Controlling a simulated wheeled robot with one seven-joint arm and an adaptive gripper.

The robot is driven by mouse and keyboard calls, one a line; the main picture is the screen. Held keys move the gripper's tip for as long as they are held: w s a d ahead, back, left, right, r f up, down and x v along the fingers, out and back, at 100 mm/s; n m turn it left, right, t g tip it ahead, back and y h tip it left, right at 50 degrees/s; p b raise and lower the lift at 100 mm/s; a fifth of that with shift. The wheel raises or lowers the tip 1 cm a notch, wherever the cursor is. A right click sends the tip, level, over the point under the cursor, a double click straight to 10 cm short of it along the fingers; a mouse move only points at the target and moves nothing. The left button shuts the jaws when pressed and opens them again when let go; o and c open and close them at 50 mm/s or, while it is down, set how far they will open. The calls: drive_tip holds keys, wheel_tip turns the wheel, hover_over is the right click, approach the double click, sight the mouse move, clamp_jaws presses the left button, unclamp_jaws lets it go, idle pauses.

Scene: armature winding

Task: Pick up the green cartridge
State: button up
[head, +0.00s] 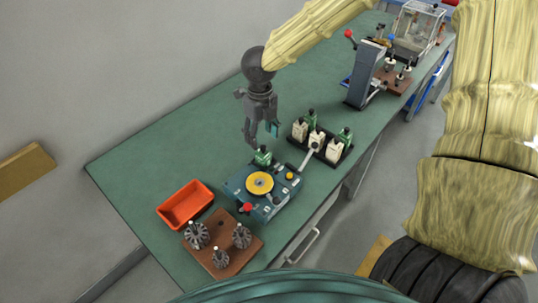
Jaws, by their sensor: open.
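Several cartridges stand in a black tray on the green bench. Green ones show at the back of the tray (310,118) and at its right (345,135), among white ones. Another green cartridge (263,156) stands at the back edge of the blue-grey winding machine (237,186). My gripper (262,137) is open, pointing down, with nothing seen between its fingers. In the picture it is just above the green cartridge at the machine and left of the tray. Its exact height above the bench is hard to tell.
The machine carries a yellow disc (259,183) and a lever (308,158) reaching towards the tray. An orange bin (185,204) and a brown board (234,254) with several armatures are at the near end. A grey press (364,75) stands farther back. The bench (150,155) is clear on the left.

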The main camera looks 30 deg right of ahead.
sight(263, 146)
drive_tip(key=shift+d+f+p, duration=0.2)
drive_tip(key=shift+f+p, duration=0.75)
drive_tip(key=shift+f, duration=3.15)
drive_tip(key=c, duration=1.2)
